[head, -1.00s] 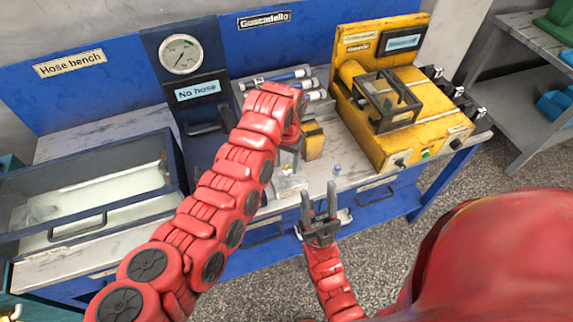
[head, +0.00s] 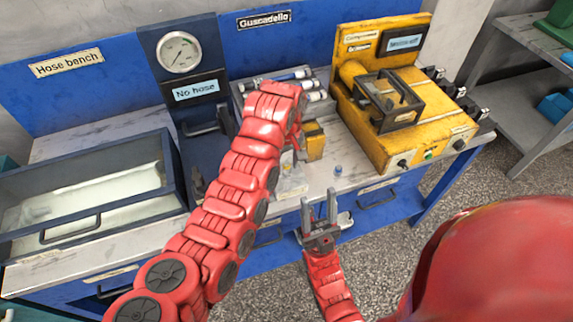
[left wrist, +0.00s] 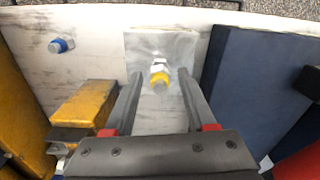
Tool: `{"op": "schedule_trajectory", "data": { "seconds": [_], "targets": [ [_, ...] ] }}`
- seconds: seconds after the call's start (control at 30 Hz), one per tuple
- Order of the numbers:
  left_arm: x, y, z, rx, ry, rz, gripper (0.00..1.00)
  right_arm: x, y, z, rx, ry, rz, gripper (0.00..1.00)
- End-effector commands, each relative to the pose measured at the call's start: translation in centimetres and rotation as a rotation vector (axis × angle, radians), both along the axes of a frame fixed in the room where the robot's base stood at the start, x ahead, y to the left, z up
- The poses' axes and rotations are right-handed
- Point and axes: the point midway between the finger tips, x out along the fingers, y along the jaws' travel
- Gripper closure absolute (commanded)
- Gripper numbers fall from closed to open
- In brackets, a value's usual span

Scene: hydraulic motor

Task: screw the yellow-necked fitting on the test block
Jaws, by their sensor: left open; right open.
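The yellow-necked fitting (left wrist: 159,79) has a metal hex and a yellow ring. In the left wrist view it is over a pale square metal block (left wrist: 142,46), which also shows in the head view (head: 292,188). I cannot tell how far it is threaded in. My left gripper (left wrist: 158,73) is open, its fingers on either side of the fitting with visible gaps. In the head view my left arm partly hides this spot. My right gripper (head: 319,205) is open and empty, in front of the bench edge.
A blue-ringed fitting (left wrist: 61,45) stands on the bench. A yellow block (left wrist: 85,108) is close beside my left gripper. A dark blue panel with a gauge (head: 179,53), a clear-sided tank (head: 86,225) and a yellow machine (head: 411,139) flank the work area.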

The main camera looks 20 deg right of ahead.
Motion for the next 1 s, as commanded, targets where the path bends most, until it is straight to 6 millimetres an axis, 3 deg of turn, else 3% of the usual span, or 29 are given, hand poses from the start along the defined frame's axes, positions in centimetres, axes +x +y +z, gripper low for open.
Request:
{"op": "schedule_trajectory", "data": {
  "seconds": [0.27,0.6,0.7,1.0],
  "targets": [
    [0.02,0.00,-0.08,0.000,-0.001,0.071,0.44,0.00,0.00,-0.23,0.000,0.000,0.000,0.50],
    [0.01,-0.03,0.07,0.001,-0.001,0.673,0.44,0.00,0.00,-0.13,0.000,0.000,0.000,0.50],
    [0.02,-0.03,0.05,0.001,-0.001,0.769,0.44,0.00,0.00,-0.11,0.000,0.000,0.000,0.50],
    [0.03,-0.04,0.02,0.000,0.000,0.798,0.44,0.00,0.00,-0.13,0.000,0.000,0.000,0.50]
  ]
}}
